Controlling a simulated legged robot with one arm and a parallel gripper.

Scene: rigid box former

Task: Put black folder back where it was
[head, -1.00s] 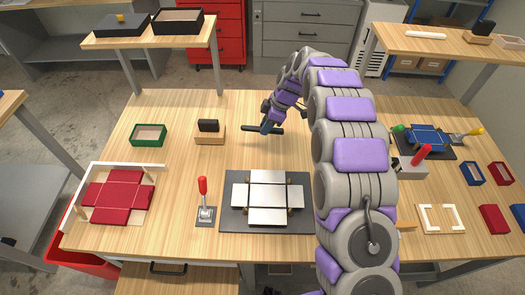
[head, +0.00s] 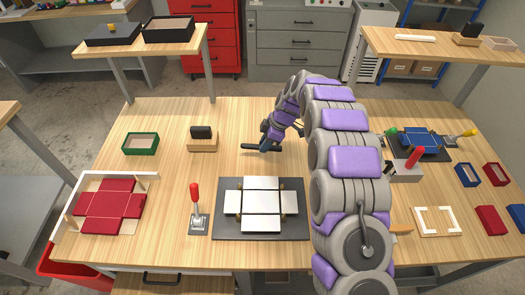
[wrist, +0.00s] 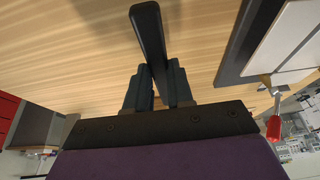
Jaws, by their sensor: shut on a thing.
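The black folder (head: 253,146) is a slim dark bar. My gripper (head: 268,146) is shut on it near the back middle of the wooden table, behind the white box blank. In the wrist view the folder (wrist: 148,35) runs between the two fingers of my gripper (wrist: 159,72) and sticks out well past their tips. Wood grain lies beneath it; I cannot tell whether the folder touches the table. Part of it is hidden by the fingers.
The white blank (head: 261,197) lies on a dark plate (head: 223,232) in front. A red-handled clamp (head: 196,205) stands left of it. A wooden block with a black top (head: 202,144) and a green box (head: 140,143) stand left of my gripper. Table between them is clear.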

